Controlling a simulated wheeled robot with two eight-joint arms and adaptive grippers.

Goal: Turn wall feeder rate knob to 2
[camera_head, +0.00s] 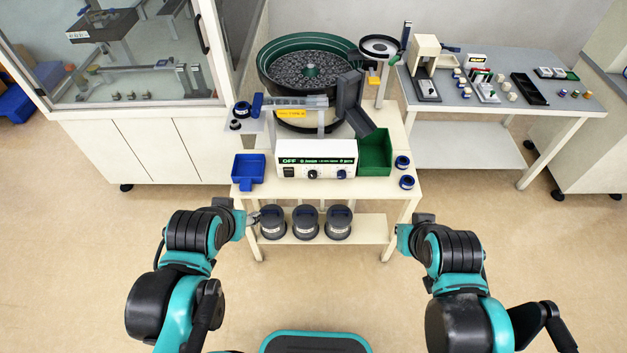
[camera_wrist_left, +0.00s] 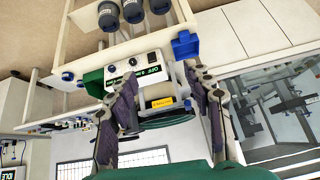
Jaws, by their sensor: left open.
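A white feeder controller box (camera_head: 316,158) stands on the cream cart below the green bowl feeder (camera_head: 300,65). In the left wrist view the controller (camera_wrist_left: 137,71) appears upside down between the fingers. My left gripper (camera_wrist_left: 163,78) is open and empty. In the head view my left gripper (camera_head: 252,218) is low at the cart's left front, apart from the knobs. My right arm ends near the cart's right leg; its fingers do not show.
A blue bin (camera_head: 248,169) sits left of the controller, a green bin (camera_head: 375,152) and blue-rimmed rings (camera_head: 406,182) right. Several dark canisters (camera_head: 305,222) stand on the lower shelf. A grey side table (camera_head: 500,90) is at right, a glass enclosure at left. The front floor is clear.

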